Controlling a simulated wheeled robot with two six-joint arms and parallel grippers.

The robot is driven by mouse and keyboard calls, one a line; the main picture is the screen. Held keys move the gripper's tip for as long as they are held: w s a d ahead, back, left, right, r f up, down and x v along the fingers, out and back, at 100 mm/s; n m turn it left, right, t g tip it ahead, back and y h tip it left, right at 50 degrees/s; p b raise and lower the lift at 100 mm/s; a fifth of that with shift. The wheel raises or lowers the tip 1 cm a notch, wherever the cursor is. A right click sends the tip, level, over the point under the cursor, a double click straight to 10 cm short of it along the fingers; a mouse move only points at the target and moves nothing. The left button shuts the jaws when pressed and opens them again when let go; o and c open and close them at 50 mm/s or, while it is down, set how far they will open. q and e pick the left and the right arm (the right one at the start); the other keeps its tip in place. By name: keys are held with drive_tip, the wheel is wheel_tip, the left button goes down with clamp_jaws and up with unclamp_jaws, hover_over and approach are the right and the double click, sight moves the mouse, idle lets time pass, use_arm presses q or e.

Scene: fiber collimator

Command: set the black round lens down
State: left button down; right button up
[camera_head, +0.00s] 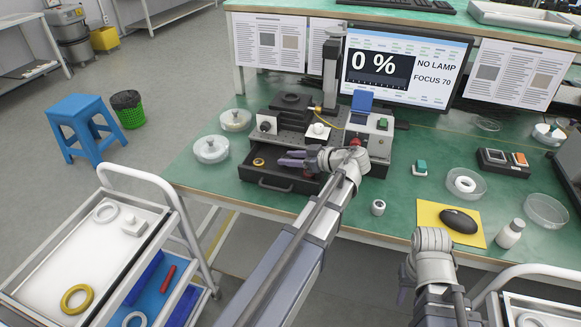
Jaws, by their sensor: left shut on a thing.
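My left gripper (292,159) reaches in from below, over the open black drawer (281,180) at the front of the instrument. A gold ring (258,161) lies in the drawer, left of the fingers.
Glass dishes (211,149) stand left of the instrument. A monitor (405,66) reads "0 %", "NO LAMP". A small grey cylinder (378,207), a black mouse on a yellow mat (430,214) and a white bottle (510,233) are at the right. Green tabletop is bare between them.

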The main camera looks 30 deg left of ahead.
use_arm(q)
drive_tip(key=shift+f, duration=0.7)
drive_tip(key=shift+r, duration=0.15)
use_arm(e)
drive_tip(key=shift+f, duration=0.55)
drive_tip(key=shift+f, duration=0.1)
use_arm(q)
drive_tip(key=shift+c, duration=2.1)
unclamp_jaws()
drive_tip(key=shift+d+r, duration=0.2)
drive_tip(key=shift+d, duration=0.15)
drive_tip(key=p+v, duration=0.4)
drive_tip(key=v, duration=0.6)
drive_tip(key=shift+d, duration=0.1)
drive_tip(key=shift+d+r, duration=0.15)
drive_tip(key=shift+d, duration=0.35)
use_arm(e)
drive_tip(key=shift+r, duration=2.4)
